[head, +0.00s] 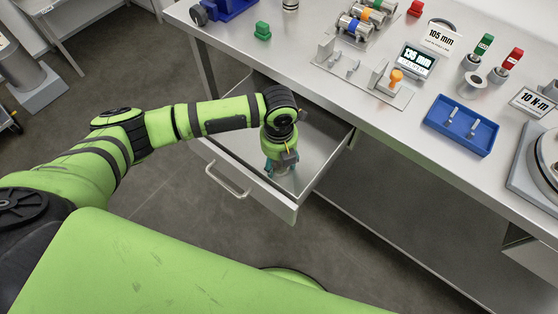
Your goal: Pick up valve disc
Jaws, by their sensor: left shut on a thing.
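My left gripper (280,172) points down into the open drawer (243,143) under the bench. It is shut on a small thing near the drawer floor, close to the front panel. That thing is mostly hidden by the fingers, so its shape is not clear; it fits the valve disc, and no other disc shows in the drawer. My right gripper is not in view.
The drawer's front panel with its handle (228,182) and its side walls stand close around my left gripper. The bench top (290,50) overhangs the drawer's back. On it are a blue tray (462,126), a digital gauge (416,61), a fixture plate and coloured parts.

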